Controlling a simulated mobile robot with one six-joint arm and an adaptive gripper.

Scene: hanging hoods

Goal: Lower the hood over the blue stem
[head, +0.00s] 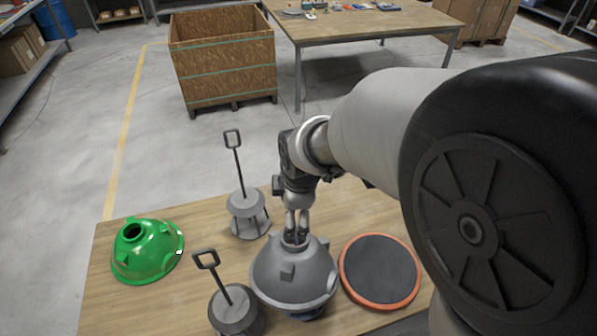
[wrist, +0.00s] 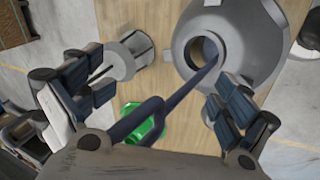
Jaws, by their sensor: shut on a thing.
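The grey hood (head: 278,288) is dome-shaped with a hole in its top, and is near the table's front. A piece of blue (head: 307,314) shows just below its rim; the rest under the hood is hidden. My gripper (head: 296,236) is at the hood's top and is shut on it, though the exact contact is hard to see. In the wrist view the hood (wrist: 247,60) is at the upper right. The dark blue stem (wrist: 188,85) runs through its hole and ends in a loop between my fingers (wrist: 160,95). I cannot tell whether the hood rests on anything.
A green hood (head: 150,262) lies at the left of the table. Two grey stands with loop handles, one farther back (head: 247,212) and one in front (head: 236,315), stand close to the grey hood's left. An orange-rimmed dark disc (head: 381,269) lies close on its right.

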